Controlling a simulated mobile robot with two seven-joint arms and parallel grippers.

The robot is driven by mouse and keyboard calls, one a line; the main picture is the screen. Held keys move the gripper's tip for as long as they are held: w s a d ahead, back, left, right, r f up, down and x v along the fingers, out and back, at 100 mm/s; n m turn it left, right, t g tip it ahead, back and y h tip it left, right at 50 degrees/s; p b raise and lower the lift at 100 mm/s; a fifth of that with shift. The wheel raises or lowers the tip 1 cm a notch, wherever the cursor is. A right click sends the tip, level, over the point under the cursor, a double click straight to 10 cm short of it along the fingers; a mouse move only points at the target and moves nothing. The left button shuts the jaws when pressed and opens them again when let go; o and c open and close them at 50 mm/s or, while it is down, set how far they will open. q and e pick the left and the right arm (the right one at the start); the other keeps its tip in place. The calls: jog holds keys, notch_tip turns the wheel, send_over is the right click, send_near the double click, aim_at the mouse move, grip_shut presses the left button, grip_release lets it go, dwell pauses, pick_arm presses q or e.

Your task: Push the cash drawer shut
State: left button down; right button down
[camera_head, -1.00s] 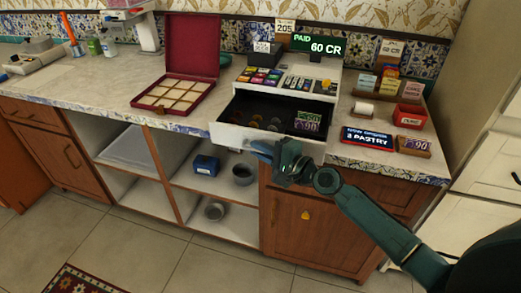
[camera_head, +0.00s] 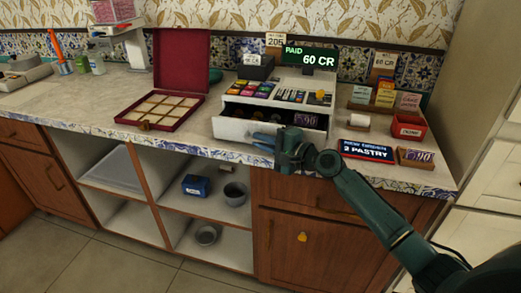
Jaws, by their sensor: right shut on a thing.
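The white cash drawer (camera_head: 232,129) sticks out partly open from the front of the cash register (camera_head: 262,98). Coins and a purple 90 note show in its dark inside. My right gripper (camera_head: 262,139) is at the drawer's front panel, its blue fingers against the panel's right half. It is shut on the drawer front; the exact contact is partly hidden by the gripper itself. The register's green display (camera_head: 310,56) reads PAID 60 CR. My left gripper is not in view.
An open red box (camera_head: 165,107) with a divided tray stands left of the register. A PASTRY sign (camera_head: 367,151), a note holder (camera_head: 415,158) and a red bin (camera_head: 409,127) stand to the right, near my arm. Open shelves lie below the counter.

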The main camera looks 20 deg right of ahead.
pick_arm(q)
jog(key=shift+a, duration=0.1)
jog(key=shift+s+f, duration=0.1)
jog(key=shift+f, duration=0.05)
pick_arm(e)
jog(key=c, duration=1.5)
grip_release()
jog(key=shift+s, duration=0.1)
pick_arm(q)
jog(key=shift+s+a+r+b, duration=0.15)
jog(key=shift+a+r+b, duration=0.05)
jog(key=shift+b, duration=0.3)
pick_arm(e)
jog(key=v, duration=1.3)
jog(key=shift+s, duration=0.1)
